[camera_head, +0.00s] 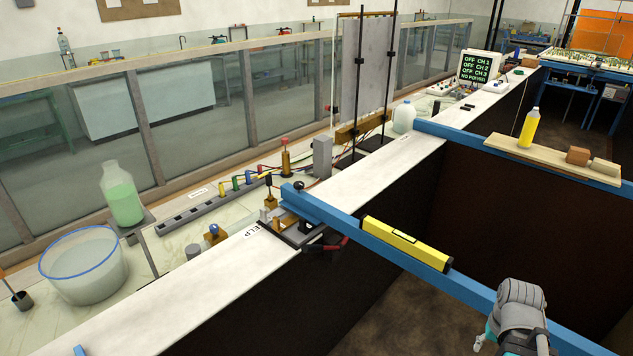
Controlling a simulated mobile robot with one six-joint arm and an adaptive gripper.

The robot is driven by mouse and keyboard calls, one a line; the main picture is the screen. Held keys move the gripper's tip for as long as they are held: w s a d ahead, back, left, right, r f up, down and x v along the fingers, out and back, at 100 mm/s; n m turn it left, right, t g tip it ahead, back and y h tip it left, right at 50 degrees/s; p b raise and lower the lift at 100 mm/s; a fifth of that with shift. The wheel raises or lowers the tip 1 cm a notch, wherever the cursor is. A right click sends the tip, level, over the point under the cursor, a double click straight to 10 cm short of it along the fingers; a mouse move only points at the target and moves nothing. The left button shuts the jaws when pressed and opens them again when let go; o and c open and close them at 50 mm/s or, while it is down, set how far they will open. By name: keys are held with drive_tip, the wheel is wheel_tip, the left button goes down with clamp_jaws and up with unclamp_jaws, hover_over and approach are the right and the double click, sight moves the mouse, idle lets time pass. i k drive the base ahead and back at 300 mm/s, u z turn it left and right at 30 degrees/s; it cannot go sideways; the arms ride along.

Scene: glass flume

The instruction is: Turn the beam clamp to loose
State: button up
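A blue beam (463,287) runs from the white bench edge at the centre toward the lower right. Where its left end meets the ledge, there is a dark metal fitting (297,232) with a dark red handle (335,246) beside the beam, which looks like the beam clamp. It is small and partly hidden by the beam, so I cannot tell whether it is tight or loose. A yellow spirit level (406,243) lies along the beam. A grey and teal part of my arm shows at the lower right.
A second blue beam (455,133) farther back carries a board (550,155) with a yellow bottle (528,128) and blocks. On the left bench are a power strip (205,206), a green-filled bottle (122,194) and a clear tub (84,268). A monitor (477,69) reads "NO POWER".

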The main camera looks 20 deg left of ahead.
sight(299, 185)
drive_tip(key=z, duration=0.5)
drive_tip(key=k, duration=0.6)
drive_tip(key=u, duration=1.2)
drive_tip(key=i, duration=1)
